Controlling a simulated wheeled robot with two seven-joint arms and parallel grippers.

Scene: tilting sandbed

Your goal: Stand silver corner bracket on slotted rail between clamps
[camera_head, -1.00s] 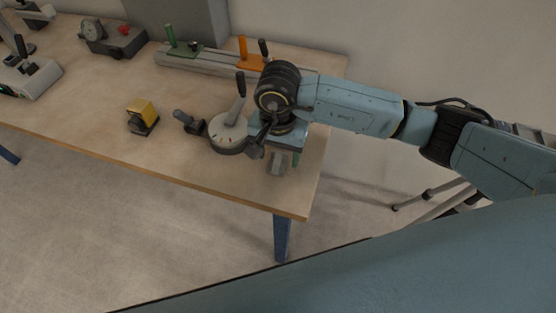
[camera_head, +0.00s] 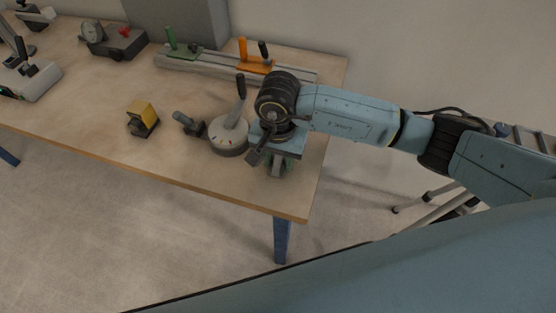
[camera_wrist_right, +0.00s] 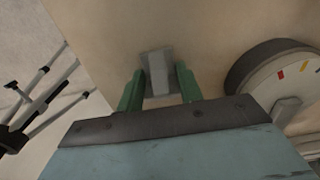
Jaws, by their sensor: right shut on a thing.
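The silver corner bracket (camera_wrist_right: 157,70) is a small grey metal piece in the right wrist view. My right gripper (camera_wrist_right: 160,82) is shut on it, with one green finger on each side. In the head view my right gripper (camera_head: 279,166) is low at the right front corner of the table, and the wrist hides most of the bracket. The slotted rail (camera_head: 213,65) lies along the back of the table. A green clamp (camera_head: 182,48) stands at its left part and an orange clamp (camera_head: 255,64) farther right. My left gripper is not in view.
A round grey dial base with a black-handled lever (camera_head: 229,138) stands just left of my right gripper. A dark knobbed part (camera_head: 188,125) and a yellow-black block (camera_head: 142,117) are farther left. The table's front edge is close. Bare tabletop lies between rail and block.

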